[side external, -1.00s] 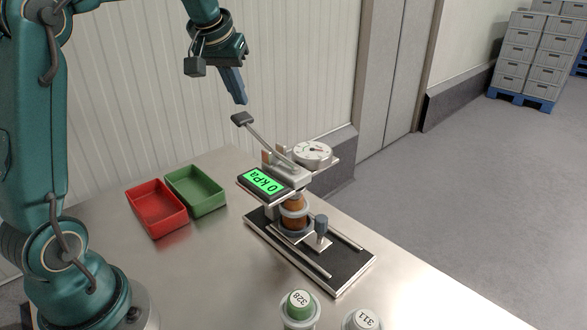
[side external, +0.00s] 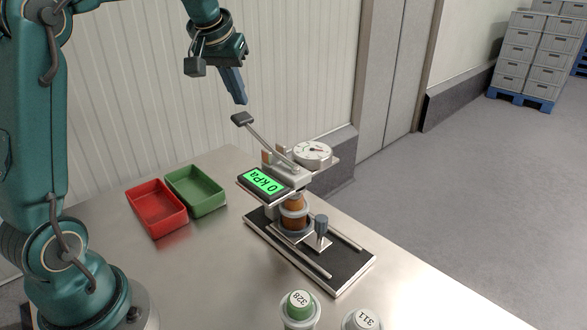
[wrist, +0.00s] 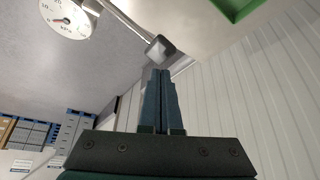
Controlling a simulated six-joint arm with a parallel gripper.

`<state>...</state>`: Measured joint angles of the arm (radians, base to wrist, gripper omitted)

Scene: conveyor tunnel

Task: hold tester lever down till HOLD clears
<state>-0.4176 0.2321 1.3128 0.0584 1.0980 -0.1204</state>
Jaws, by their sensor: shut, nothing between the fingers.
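The tester (side external: 310,250) stands on the steel table, with its lever (side external: 262,137) raised at a slant and a dark pad (side external: 242,118) at the lever's upper end. Its green display (side external: 264,182) reads 0 kPa; no HOLD shows on it. The round dial (side external: 313,153) sits at the back of the tester, and it also shows in the wrist view (wrist: 64,17). An orange-brown container (side external: 293,212) is clamped under the head. My gripper (side external: 240,101) is shut and empty, just above the pad with a small gap. In the wrist view the fingertips (wrist: 160,72) point at the pad (wrist: 160,48).
A red tray (side external: 157,208) and a green tray (side external: 195,190) lie left of the tester. Two capped containers, marked 328 (side external: 300,308) and 311 (side external: 362,320), stand at the front edge of the picture. A ribbed wall (side external: 120,120) is close behind my gripper.

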